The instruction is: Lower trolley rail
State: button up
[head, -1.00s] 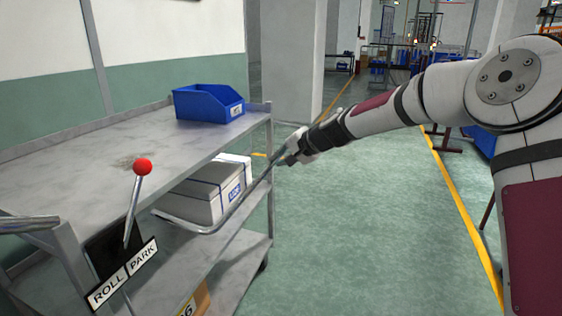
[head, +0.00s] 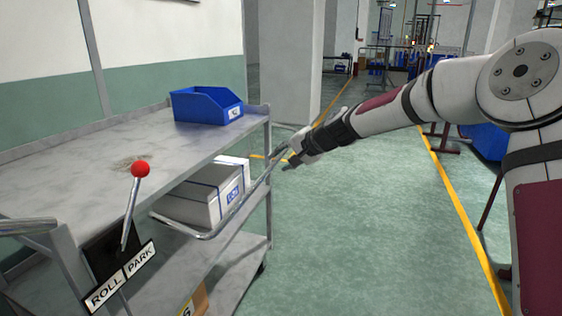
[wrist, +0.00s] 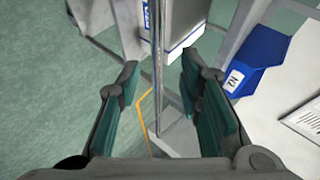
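The trolley rail (head: 183,227) is a thin bent metal bar on the side of the grey trolley. It slopes from low in front of the middle shelf up to the right, towards my gripper (head: 291,160). In the wrist view the rail (wrist: 157,45) runs lengthwise between the two green-padded fingers of my gripper (wrist: 160,72). The fingers are wide apart, with gaps visible on both sides of the rail. The rail's far end is hidden by my gripper in the head view.
A blue bin (head: 207,106) stands on the trolley's top shelf. A strapped box (head: 200,203) lies on the middle shelf behind the rail. A red-knobbed lever (head: 140,169) stands by a ROLL/PARK plate (head: 122,279). The green floor right of the trolley is clear.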

jog(key=v, duration=1)
jog(key=shift+d, duration=0.15)
jog(key=shift+s, duration=0.1)
